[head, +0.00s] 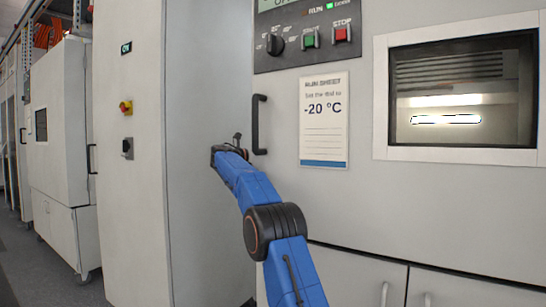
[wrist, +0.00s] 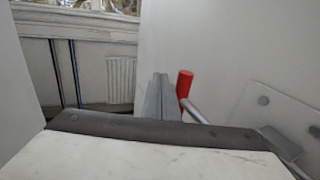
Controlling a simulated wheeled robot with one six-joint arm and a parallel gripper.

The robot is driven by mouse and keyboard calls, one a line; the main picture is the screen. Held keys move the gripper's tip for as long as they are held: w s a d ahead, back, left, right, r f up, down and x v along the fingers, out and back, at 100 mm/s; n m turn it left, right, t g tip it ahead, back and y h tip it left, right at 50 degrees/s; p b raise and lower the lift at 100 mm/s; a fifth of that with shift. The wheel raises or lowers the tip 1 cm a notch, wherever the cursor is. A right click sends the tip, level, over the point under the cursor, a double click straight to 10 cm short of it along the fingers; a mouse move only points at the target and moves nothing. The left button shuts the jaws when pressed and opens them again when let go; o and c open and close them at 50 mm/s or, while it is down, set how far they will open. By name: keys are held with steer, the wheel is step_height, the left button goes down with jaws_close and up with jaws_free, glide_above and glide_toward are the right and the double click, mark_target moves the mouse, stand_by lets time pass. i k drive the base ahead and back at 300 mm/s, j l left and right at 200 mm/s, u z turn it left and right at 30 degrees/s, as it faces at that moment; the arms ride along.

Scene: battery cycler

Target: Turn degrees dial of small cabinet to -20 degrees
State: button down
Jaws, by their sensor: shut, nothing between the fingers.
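The small cabinet's degrees dial (head: 275,44) is a black knob on the dark control panel (head: 350,18), with small marks around it. Its pointer and numbers are too small to read. A run sheet (head: 323,120) on the cabinet front says to set the dial to -20 °C. My gripper (head: 237,138) is below and left of the dial, clear of it, near the black door handle (head: 260,125). The gripper is small in the head view. The wrist view shows its grey shut fingers (wrist: 155,98), with nothing held. The dial does not show there.
A green button (head: 310,38) and red STOP button (head: 341,34) sit right of the dial. A window (head: 462,88) is at right. A tall grey cabinet (head: 140,190) stands close at left.

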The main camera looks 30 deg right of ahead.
mark_target(275, 46)
steer(key=i+j, duration=0.35)
steer(key=j, duration=0.8)
steer(key=i, duration=0.05)
